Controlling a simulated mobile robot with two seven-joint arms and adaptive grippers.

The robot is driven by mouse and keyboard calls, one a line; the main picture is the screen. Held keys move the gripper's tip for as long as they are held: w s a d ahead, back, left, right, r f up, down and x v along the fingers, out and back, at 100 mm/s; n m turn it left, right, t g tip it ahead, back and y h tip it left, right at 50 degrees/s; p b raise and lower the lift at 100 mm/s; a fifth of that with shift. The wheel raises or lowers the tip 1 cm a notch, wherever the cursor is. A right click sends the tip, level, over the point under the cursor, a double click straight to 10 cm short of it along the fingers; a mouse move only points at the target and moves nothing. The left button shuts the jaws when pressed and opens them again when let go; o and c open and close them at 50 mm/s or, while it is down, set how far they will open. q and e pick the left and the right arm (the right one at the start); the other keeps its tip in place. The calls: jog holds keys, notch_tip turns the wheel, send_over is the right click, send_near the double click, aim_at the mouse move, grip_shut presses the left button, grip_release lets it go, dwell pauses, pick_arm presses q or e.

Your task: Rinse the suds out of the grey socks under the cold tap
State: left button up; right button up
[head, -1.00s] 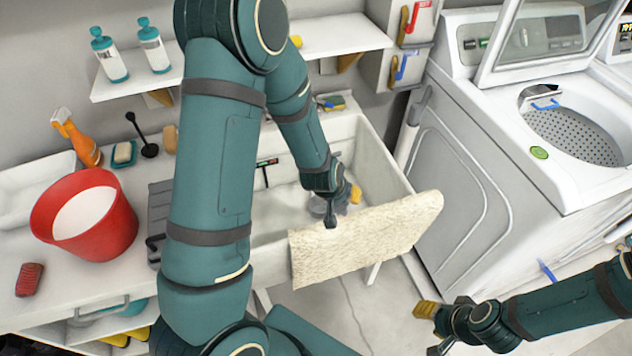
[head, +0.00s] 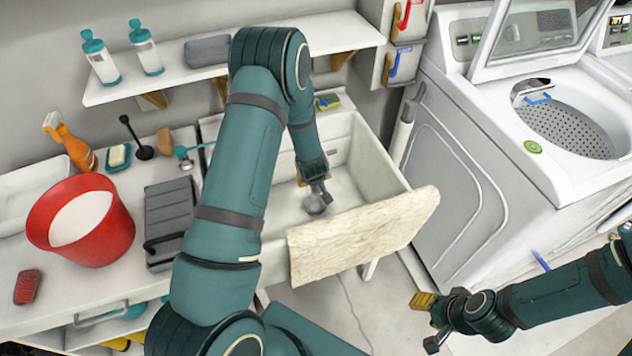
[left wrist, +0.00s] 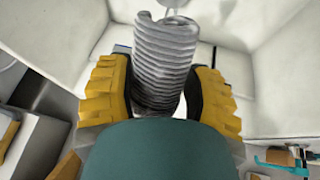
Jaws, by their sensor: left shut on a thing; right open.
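My left gripper (head: 315,192) reaches down into the white sink (head: 352,165). In the left wrist view its yellow-padded fingers (left wrist: 163,95) are shut on a grey ribbed bundle (left wrist: 166,45), which looks like the grey socks. The bundle shows small and grey in the head view (head: 315,205), low in the sink. I cannot make out suds on it, nor whether it touches the sink floor. The tap is hidden behind my left arm in the head view. My right gripper (head: 428,322) is open and empty, low in front of the washing machine.
A cream towel (head: 355,240) hangs over the sink's front edge. A shelf (head: 330,35) spans above the sink. A washing machine (head: 470,180) stands right, lid open.

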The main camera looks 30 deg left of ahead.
pick_arm(q)
jog(key=w+a+f+b, duration=0.1)
jog(key=w+a+f, duration=0.1)
jog(key=w+a, duration=0.5)
jog(key=shift+w, duration=0.35)
dwell(0.4)
dwell(0.3)
jog(key=shift+w+d, duration=0.1)
jog(key=shift+d, duration=0.05)
jog(key=shift+w+d, duration=0.3)
jog(key=shift+s, duration=0.1)
jog(key=shift+s+d, duration=2.7)
jog(key=shift+s, duration=0.15)
